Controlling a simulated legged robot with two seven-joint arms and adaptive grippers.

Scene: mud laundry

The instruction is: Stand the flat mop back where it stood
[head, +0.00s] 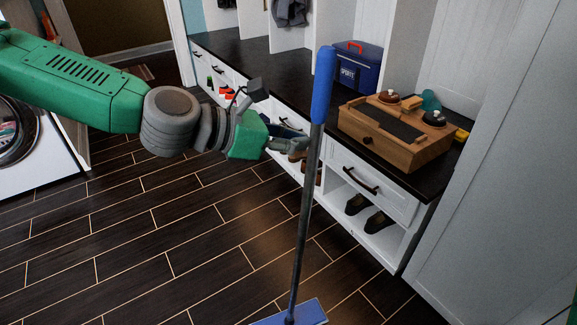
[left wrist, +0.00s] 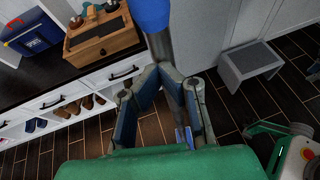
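The flat mop has a blue grip (head: 323,85), a grey pole (head: 305,210) and a blue flat head (head: 305,314) low at the bottom edge of the head view. Its pole leans slightly. My left gripper (head: 303,145) reaches in from the left, with its fingertips at the upper pole, just below the blue grip. In the left wrist view the fingertips (left wrist: 160,70) come together at the pole, below the blue grip (left wrist: 151,14). The exact contact is partly hidden.
A dark-topped bench (head: 262,66) with drawers and shoe cubbies runs behind the mop. A wooden shoe-care box (head: 390,150) and a blue box (head: 356,70) stand on it. A grey step stool (left wrist: 250,62) stands by the wall. Dark floor (head: 150,240) is clear at the left.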

